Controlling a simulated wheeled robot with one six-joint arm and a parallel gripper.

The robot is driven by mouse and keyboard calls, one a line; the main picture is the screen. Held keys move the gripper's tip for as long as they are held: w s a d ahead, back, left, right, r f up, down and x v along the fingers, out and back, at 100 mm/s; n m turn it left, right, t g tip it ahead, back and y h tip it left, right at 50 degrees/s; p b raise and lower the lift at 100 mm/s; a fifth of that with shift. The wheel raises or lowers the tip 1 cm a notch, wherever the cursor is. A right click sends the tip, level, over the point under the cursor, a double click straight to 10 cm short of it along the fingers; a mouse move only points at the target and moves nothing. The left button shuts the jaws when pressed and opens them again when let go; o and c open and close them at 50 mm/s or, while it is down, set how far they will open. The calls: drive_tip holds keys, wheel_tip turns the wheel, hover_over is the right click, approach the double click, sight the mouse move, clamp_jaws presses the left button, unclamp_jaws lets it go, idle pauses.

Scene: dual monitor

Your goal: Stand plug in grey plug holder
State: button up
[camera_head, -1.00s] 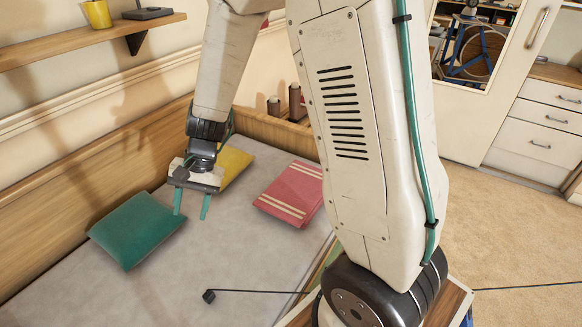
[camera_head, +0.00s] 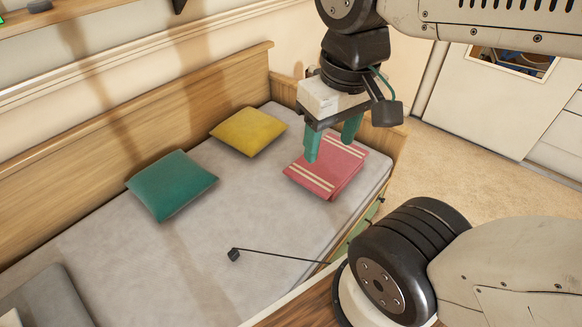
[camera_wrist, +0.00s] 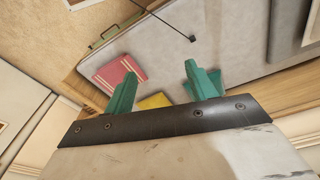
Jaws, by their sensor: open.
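A small black plug (camera_head: 234,254) lies on the grey mattress, with a thin black cable running right toward the bed's front edge. It also shows in the wrist view (camera_wrist: 192,38) near the top. My gripper (camera_head: 332,145) is open and empty, its green fingers apart, held in the air over the area of the red striped cushion. It is well away from the plug, up and to the right of it in the head view. In the wrist view both fingers (camera_wrist: 163,88) show with nothing between them. I see no grey plug holder that I can make out.
The bed (camera_head: 120,275) carries a green cushion (camera_head: 172,185), a yellow cushion (camera_head: 249,131), a red striped cushion (camera_head: 326,166) and a grey item (camera_head: 48,298) at lower left. Bare floor (camera_head: 470,165) lies right of the bed. A wooden surface (camera_head: 310,308) is at the bottom.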

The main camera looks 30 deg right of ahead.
drive_tip(key=w+a+f+n+g, duration=0.2)
drive_tip(key=w+a+f+g, duration=0.15)
drive_tip(key=w+f, duration=0.4)
drive_tip(key=n+t, duration=0.1)
drive_tip(key=t, duration=0.1)
hover_over(233, 252)
wheel_tip(233, 252, down, 42)
drive_tip(key=shift+d+f, duration=0.1)
drive_tip(key=shift+d, duration=0.05)
drive_tip(key=shift+w+f, duration=0.15)
drive_tip(key=shift+f, duration=0.1)
drive_tip(key=f, duration=0.7)
drive_tip(key=shift+a+f, duration=0.15)
drive_tip(key=shift+a, duration=0.05)
drive_tip(key=shift+s, duration=0.2)
drive_tip(key=c, duration=1.1)
drive_tip(key=shift+c, duration=0.3)
